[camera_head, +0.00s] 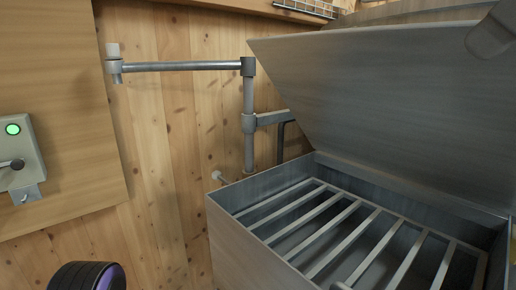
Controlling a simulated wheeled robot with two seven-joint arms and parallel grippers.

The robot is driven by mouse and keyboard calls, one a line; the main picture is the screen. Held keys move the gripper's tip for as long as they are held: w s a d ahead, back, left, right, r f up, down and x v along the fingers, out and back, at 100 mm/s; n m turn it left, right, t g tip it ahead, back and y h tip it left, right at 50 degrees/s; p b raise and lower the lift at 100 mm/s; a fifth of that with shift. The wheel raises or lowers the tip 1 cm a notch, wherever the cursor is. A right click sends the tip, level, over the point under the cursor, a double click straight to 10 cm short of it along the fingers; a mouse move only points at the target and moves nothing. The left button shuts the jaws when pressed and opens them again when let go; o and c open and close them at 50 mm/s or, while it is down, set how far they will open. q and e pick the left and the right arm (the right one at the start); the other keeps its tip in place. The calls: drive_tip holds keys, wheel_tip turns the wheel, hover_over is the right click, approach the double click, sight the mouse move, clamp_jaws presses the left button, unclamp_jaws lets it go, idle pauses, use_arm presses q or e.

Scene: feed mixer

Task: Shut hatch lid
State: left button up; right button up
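The hatch lid (385,95) is a large grey metal panel on the right. It stands open, tilted up over the back of the grey metal box (228,225). The box's top opening is uncovered and shows a grate of parallel bars (335,220). My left gripper is not in view.
A metal pipe (249,100) with a horizontal arm stands behind the box, close to the lid's left edge. A grey control box (20,155) with a lit green button and a dark knob is on the wooden wall (165,150) at left.

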drive_tip(key=p+v, duration=0.7)
idle(0.4)
